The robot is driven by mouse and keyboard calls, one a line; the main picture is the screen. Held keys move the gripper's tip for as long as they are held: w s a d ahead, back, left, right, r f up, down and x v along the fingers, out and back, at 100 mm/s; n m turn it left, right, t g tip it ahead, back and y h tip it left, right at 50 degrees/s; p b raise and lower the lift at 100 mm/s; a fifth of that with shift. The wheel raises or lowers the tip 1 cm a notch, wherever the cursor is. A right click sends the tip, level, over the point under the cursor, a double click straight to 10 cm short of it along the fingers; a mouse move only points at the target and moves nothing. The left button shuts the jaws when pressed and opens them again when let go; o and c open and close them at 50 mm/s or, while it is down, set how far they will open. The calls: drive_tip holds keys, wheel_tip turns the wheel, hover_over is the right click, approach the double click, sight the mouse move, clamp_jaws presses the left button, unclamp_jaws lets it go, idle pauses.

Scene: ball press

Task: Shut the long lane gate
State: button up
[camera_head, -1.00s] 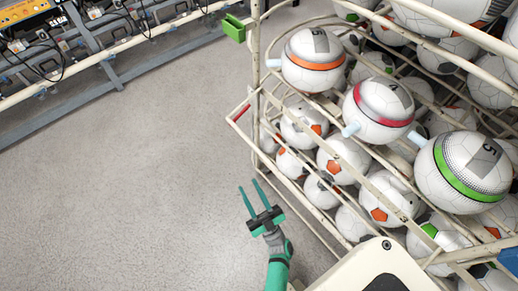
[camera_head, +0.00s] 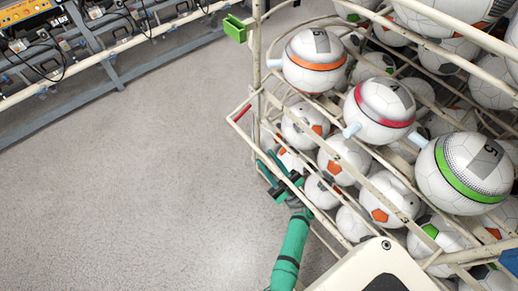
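A cream metal rack holds balls at the right. A long thin cream rail (camera_head: 246,141), which looks like the long lane gate, slants from a red-marked corner (camera_head: 241,112) down to the right along the rack's lower left side. It stands out at an angle from the rack. My gripper (camera_head: 265,159), teal with dark parts, is at this rail. Its two fingers are apart, and the rail seems to pass between or just under them; I cannot tell if they touch it. The arm hides part of the rail's lower stretch.
Several white balls (camera_head: 344,160) fill the rack behind the rail. Three larger balls with orange (camera_head: 314,65), red (camera_head: 378,122) and green (camera_head: 452,185) bands sit above. The grey floor (camera_head: 120,190) at left is clear.

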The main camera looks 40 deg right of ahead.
sight(264, 156)
drive_tip(key=x, duration=0.5)
drive_tip(key=shift+w+a+r, duration=0.1)
drive_tip(key=shift+w+r, duration=0.1)
clamp_jaws()
